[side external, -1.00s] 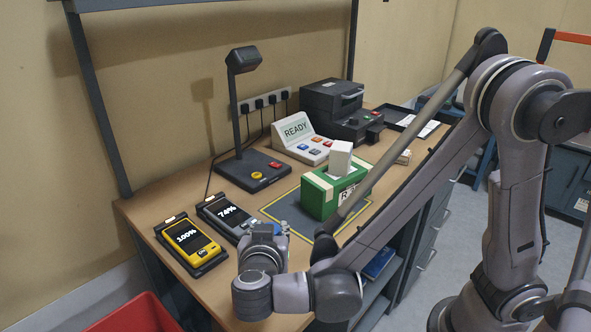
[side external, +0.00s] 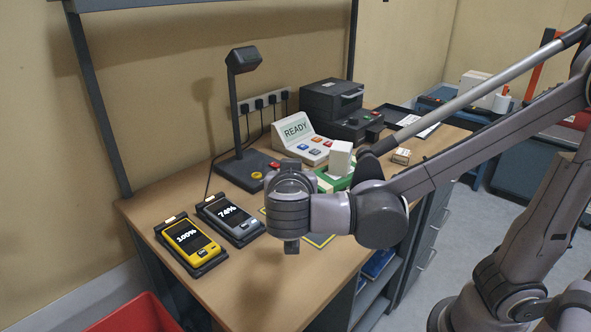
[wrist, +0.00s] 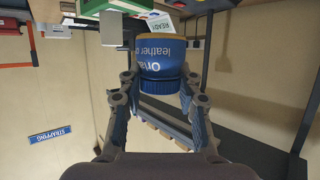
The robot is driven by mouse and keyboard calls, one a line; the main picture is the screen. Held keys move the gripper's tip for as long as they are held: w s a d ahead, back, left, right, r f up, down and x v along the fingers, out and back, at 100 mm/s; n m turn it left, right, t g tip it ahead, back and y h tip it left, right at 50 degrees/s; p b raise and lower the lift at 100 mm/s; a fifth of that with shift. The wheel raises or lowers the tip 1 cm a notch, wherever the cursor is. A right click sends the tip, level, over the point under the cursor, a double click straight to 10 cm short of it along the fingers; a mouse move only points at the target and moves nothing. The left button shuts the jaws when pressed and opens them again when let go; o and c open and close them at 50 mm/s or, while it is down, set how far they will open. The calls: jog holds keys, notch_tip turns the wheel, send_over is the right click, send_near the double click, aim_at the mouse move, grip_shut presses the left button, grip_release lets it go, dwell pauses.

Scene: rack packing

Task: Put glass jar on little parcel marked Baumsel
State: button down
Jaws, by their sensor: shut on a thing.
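In the wrist view, my gripper (wrist: 160,86) is shut on a jar (wrist: 163,62) with a dark blue ribbed lid and a blue label that reads in part "leather". The view is upside down and the jar's other end looks tan. In the side view my wrist and gripper (side external: 291,246) are raised over the front of the desk, and the jar is hidden there. A small pale parcel (side external: 401,156) lies on the desk to the right; its print is too small to read, so I cannot tell if it says Baumsel.
A green box (side external: 330,182) with a white carton (side external: 340,157) standing in it is partly behind my wrist. Two handheld devices, yellow (side external: 188,243) and grey (side external: 230,218), lie at left. A lamp stand (side external: 240,110), READY console (side external: 297,131) and printer (side external: 335,105) stand behind.

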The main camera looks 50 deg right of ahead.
notch_tip(320, 180, up, 3)
jog(key=shift+f, duration=0.15)
jog(key=w+d+m+g+h, duration=0.1)
jog(key=w+d+g, duration=0.1)
jog(key=d, duration=0.5)
jog(key=w+d+m+g+h, duration=0.1)
jog(key=w+d+m, duration=0.1)
jog(key=d, duration=0.5)
jog(key=w+d+m+g, duration=0.2)
jog(key=d, duration=0.5)
jog(key=shift+w+d+r+g+h, duration=0.25)
jog(key=shift+w+d+g+h, duration=0.05)
jog(key=shift+w+d+h, duration=0.1)
jog(key=s+d+m+g, duration=0.2)
jog(key=s+d+g, duration=0.1)
jog(key=d, duration=0.9)
jog(key=s+d+m+g, duration=0.2)
jog(key=s+d+m, duration=0.1)
jog(key=d, duration=0.9)
jog(key=s+d+m+g, duration=0.3)
jog(key=s+d+g, duration=0.1)
jog(key=s+d, duration=0.85)
send_over(403, 152)
notch_tip(403, 152, down, 13)
jog(key=shift+r, duration=0.1)
jog(key=shift+a+f, duration=0.1)
jog(key=shift+f, duration=1.9)
